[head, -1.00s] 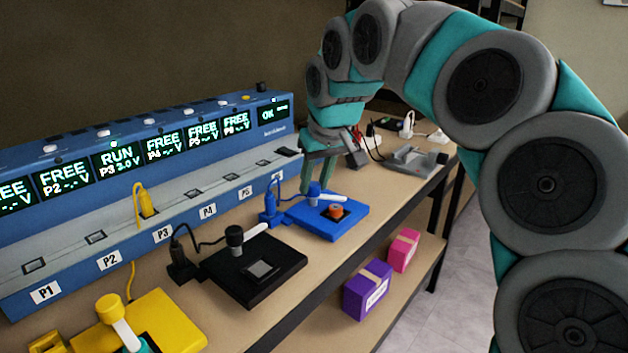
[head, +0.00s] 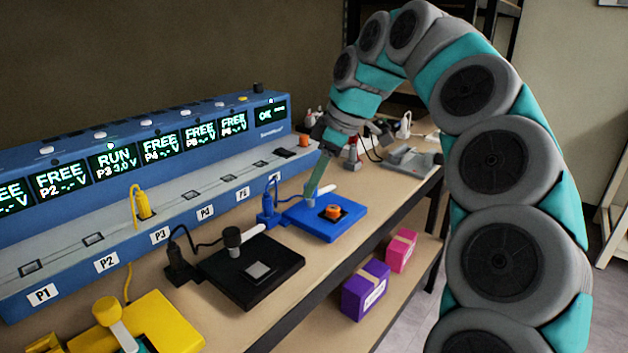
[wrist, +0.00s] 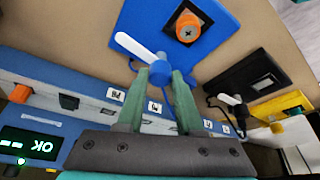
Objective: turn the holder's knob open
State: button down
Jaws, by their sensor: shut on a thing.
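The blue holder (head: 345,222) lies flat on the bench, with an orange round piece (head: 333,212) in its dark square socket. Its knob has a blue round body (wrist: 160,70) and a white lever (head: 325,190), which points to the right in the head view. In the wrist view the lever (wrist: 135,46) points up and left, away from the socket. My gripper (wrist: 161,76) is shut on the blue knob body, one finger on each side. In the head view my gripper (head: 315,188) comes down tilted and partly hides the knob.
A black holder (head: 225,275) and a yellow holder (head: 165,325) lie nearer on the bench. The long blue multi-channel unit (head: 120,180) runs behind them. A grey device (head: 412,160) stands at the far end. Purple (head: 365,288) and pink (head: 401,250) boxes sit on the lower shelf.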

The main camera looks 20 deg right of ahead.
jog(key=shift+n+g, duration=0.4)
jog(key=shift+n, duration=0.6)
jog(key=c, duration=0.6)
grip_release()
jog(key=shift+o, duration=0.2)
